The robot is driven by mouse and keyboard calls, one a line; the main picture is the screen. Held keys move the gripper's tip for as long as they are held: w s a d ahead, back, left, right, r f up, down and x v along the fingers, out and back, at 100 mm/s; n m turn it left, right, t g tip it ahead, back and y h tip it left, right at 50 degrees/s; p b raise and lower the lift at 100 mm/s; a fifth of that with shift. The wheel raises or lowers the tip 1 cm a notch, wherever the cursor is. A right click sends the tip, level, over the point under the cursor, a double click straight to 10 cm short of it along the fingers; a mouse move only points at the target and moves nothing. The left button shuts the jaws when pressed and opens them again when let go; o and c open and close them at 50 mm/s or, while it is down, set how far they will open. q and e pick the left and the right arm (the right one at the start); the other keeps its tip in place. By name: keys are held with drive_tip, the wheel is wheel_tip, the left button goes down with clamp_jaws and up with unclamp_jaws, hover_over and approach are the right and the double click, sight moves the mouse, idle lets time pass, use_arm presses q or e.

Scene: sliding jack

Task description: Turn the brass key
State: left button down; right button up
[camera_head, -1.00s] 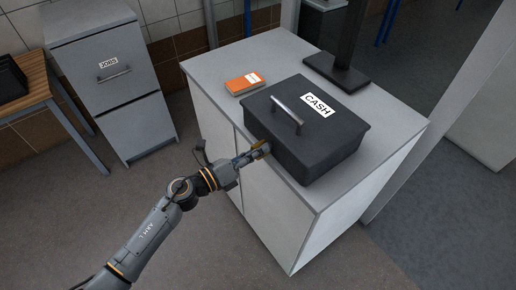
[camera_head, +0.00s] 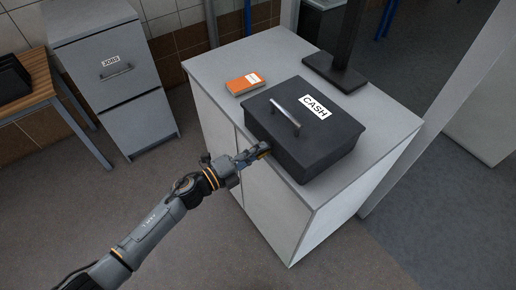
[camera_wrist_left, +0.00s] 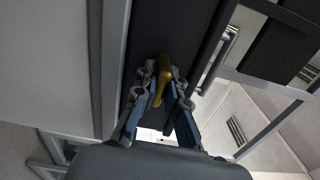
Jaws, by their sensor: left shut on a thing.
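The brass key (camera_wrist_left: 162,82) shows in the left wrist view between the two fingers of my left gripper (camera_wrist_left: 160,88). The gripper is shut on it at the front face of the dark grey cash box. In the head view the left gripper (camera_head: 258,152) is at the box's left front side, with a small bit of brass at its tip. The cash box (camera_head: 335,148) has a shut lid with a metal handle and a CASH label. The lock behind the key is hidden. My right gripper is in neither view.
The box stands on a white cabinet (camera_head: 215,75) near its front edge. An orange book (camera_head: 245,83) lies behind it to the left. A black stand (camera_head: 338,72) is at the back. A grey filing cabinet (camera_head: 120,95) and a wooden table (camera_head: 38,75) are at the left.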

use_arm(q)
drive_tip(key=shift+n, duration=0.3)
drive_tip(key=c, duration=1.4)
unclamp_jaws()
drive_tip(key=v, duration=1.2)
